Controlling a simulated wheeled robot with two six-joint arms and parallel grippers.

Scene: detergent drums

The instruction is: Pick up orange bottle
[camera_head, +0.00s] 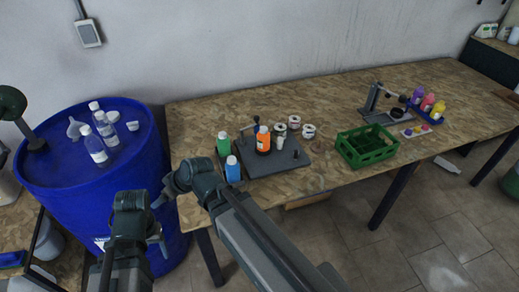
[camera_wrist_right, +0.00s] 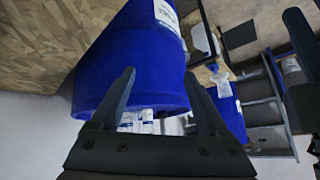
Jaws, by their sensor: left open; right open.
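The orange bottle (camera_head: 263,140) stands upright on a grey plate (camera_head: 290,158) on the wooden workbench. It has an orange cap and a dark lower part with a label. My left gripper (camera_head: 135,232) is at the lower left, in front of the blue drum, open and well apart from the bottle. My right arm crosses the lower middle of the head view. My right gripper (camera_wrist_right: 158,80) is open and empty in the right wrist view, with a blue drum (camera_wrist_right: 145,60) beyond its fingers. The orange bottle does not show in that view.
Green (camera_head: 223,144) and blue (camera_head: 232,169) bottles stand near the orange one, with several small jars behind it. A green crate (camera_head: 348,153) stands to its right. Clear bottles (camera_head: 97,150) stand on the blue drum (camera_head: 60,190). The bench surface behind the plate is largely clear.

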